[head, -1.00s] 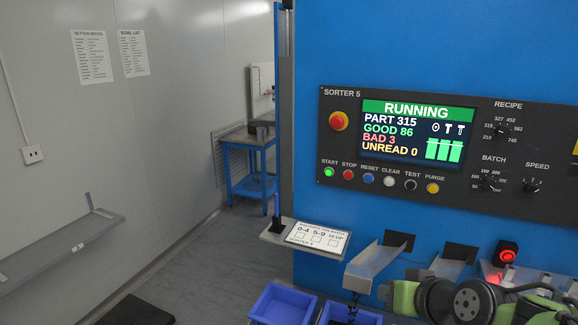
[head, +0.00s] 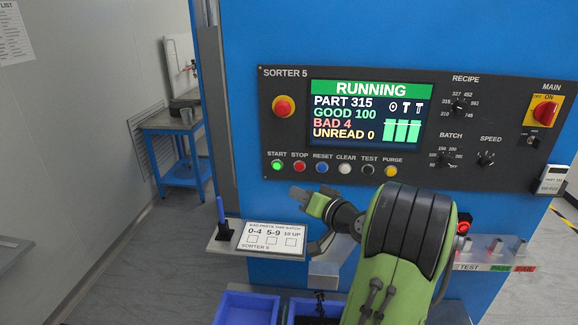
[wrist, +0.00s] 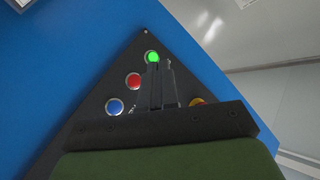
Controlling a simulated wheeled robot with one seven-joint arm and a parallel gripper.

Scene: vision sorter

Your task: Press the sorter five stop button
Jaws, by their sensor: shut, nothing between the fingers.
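The Sorter 5 panel (head: 440,130) is on the blue machine, and its screen (head: 365,112) reads RUNNING. The red STOP button (head: 299,167) sits between the lit green START button (head: 277,166) and the blue RESET button (head: 321,168). My gripper (head: 299,194) is shut and empty, a little below the button row in the head view. In the wrist view, my gripper (wrist: 157,65) points toward the panel, its tips near the green START button (wrist: 152,57). The red STOP button (wrist: 134,80) and blue RESET button (wrist: 115,107) lie left of the fingers. Contact with the panel does not show.
A large red emergency knob (head: 284,106) is above the button row. A shelf (head: 230,247) with a pen (head: 221,211) and a card (head: 272,238) juts out below the panel. Blue bins (head: 247,308) stand below. A blue cart (head: 182,165) is behind at left.

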